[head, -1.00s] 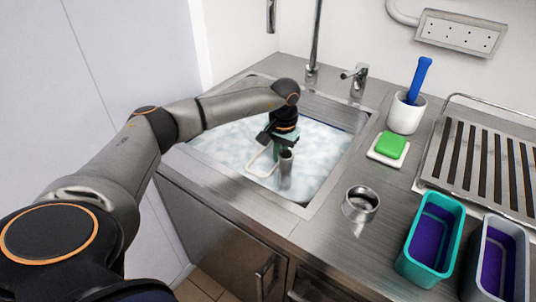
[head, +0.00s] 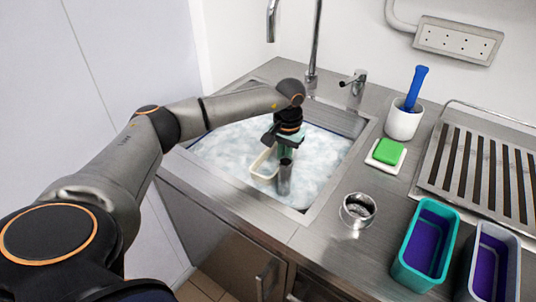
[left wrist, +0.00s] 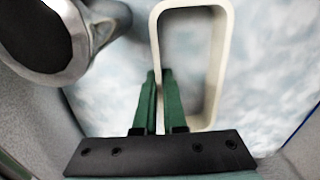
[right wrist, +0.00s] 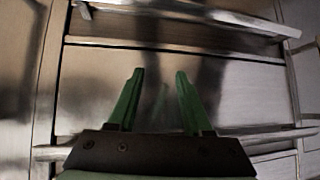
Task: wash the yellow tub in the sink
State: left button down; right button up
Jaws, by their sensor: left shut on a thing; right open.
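The tub (head: 264,176) is pale cream-yellow and rectangular, in the foamy water of the sink (head: 222,148). My left gripper (head: 281,147) is shut on one of its long walls. In the left wrist view the tub's rim (left wrist: 226,60) runs to the right of the left fingers (left wrist: 160,75), which pinch the near-left wall. The tub looks open at the top; foam and the gripper hide its lower part. My right gripper (right wrist: 159,78) is open and empty in front of metal cabinet fronts; it is out of the head view.
A steel upright tube (head: 285,178) stands in the sink close by the tub.

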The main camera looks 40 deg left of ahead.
pick_arm(q)
jog(key=shift+r+p, duration=0.45)
jog(key=shift+r, duration=0.45)
jog(key=shift+r+p, duration=0.5)
jog(key=shift+r, duration=0.15)
notch_tip(320, 180, up, 2)
jog(key=shift+r+p, duration=0.1)
jog(key=shift+p, duration=0.6)
jog(key=shift+r+p, duration=0.7)
jog(key=shift+r, duration=0.25)
notch_tip(320, 180, up, 8)
jog(key=p, duration=0.5)
jog(key=shift+p, duration=0.35)
pick_arm(e)
notch_tip(320, 180, up, 8)
jog(key=s+d, duration=0.2)
jog(key=shift+d+r+m+h, duration=0.15)
jog(key=shift+d+m+h, duration=0.15)
jog(key=shift+h, duration=0.1)
pick_arm(q)
jog(key=shift+r+p, duration=1.15)
jog(key=shift+r, duration=0.25)
pick_arm(e)
jog(key=shift+w+r, duration=0.15)
jog(key=shift+r, duration=0.55)
jog(key=shift+w+r, duration=0.15)
jog(key=shift+r, duration=0.55)
